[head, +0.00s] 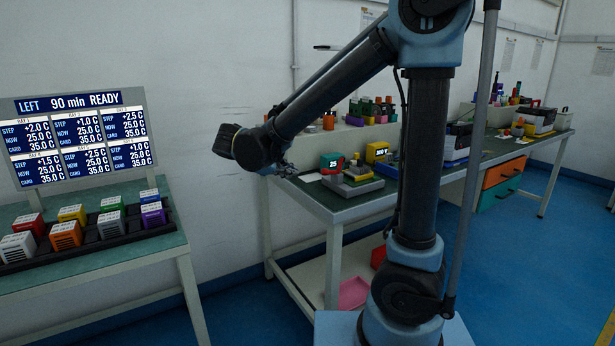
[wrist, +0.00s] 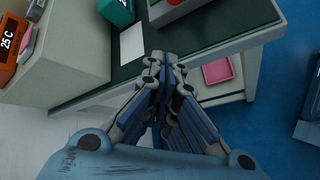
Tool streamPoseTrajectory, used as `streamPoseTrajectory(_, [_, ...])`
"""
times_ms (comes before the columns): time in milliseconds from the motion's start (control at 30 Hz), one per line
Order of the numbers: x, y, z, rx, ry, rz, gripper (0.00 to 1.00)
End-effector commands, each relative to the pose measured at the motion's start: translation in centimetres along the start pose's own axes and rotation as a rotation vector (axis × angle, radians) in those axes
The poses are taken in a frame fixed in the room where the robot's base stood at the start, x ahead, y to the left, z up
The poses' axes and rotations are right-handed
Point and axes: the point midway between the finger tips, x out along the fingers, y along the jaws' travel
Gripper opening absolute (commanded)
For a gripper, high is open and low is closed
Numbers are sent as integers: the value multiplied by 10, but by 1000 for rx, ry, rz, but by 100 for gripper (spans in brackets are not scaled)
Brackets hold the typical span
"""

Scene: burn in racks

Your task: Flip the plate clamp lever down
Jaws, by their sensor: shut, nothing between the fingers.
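A grey fixture (head: 352,186) with yellowish-grey blocks on it sits on the green bench near its left end; it may carry the plate clamp. Its edge (wrist: 178,10) shows at the top of the wrist view, cut off by the frame. I cannot make out the clamp lever or its position in either view. My gripper (head: 288,171) is at the left end of the bench, left of the fixture and apart from it. In the wrist view my gripper (wrist: 164,60) is shut and empty, its fingertips over the bench's front edge.
A teal box reading 25 (head: 332,163) and a yellow display box (head: 378,152) stand by the fixture. A white card (wrist: 132,42) lies on the bench. A pink tray (head: 354,293) is on the lower shelf. A rack of coloured modules (head: 100,236) stands left.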

Motion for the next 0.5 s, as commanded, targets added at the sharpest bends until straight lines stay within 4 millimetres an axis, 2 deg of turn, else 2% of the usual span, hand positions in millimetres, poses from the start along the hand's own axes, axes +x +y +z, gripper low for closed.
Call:
streamPoseTrajectory(167, [17,0,0,2,-1,-2,0])
streamPoseTrajectory(500, [73,0,1,3,-2,-2,0])
